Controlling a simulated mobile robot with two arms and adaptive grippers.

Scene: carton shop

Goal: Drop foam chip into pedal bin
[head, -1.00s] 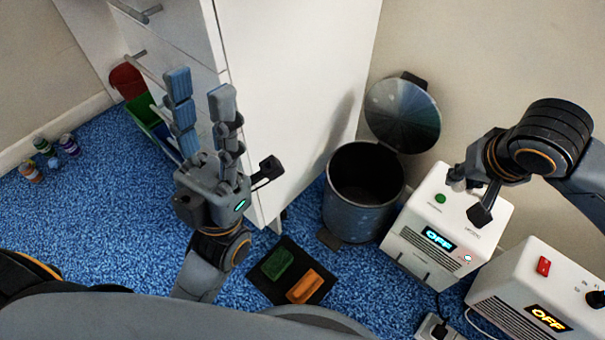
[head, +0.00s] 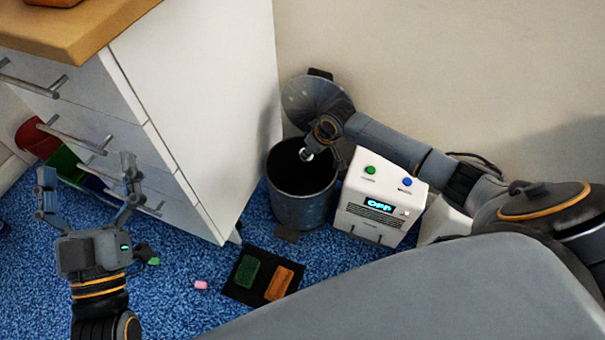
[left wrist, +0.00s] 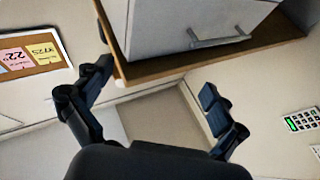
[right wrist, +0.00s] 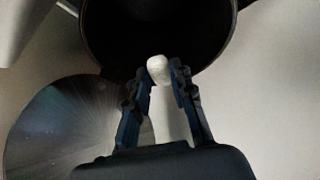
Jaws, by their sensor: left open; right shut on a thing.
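The white foam chip (right wrist: 158,70) is pinched between the fingertips of my right gripper (right wrist: 163,72). In the head view the right gripper (head: 318,146) is over the mouth of the pedal bin, with the chip (head: 306,155) showing pale at its tip. The pedal bin (head: 302,210) is a dark grey cylinder, its round metal lid (head: 312,98) raised at the back. The right wrist view shows its dark inside (right wrist: 120,40) beyond the chip and its lid (right wrist: 50,130). My left gripper (head: 88,178) is open and empty in front of the drawers, well left of the bin.
A white appliance (head: 380,195) reading OFF stands right of the bin. A white drawer cabinet (head: 215,110) stands to its left. A black mat (head: 236,289) with a green and an orange block lies in front, and a pink piece (head: 201,285) on the blue carpet.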

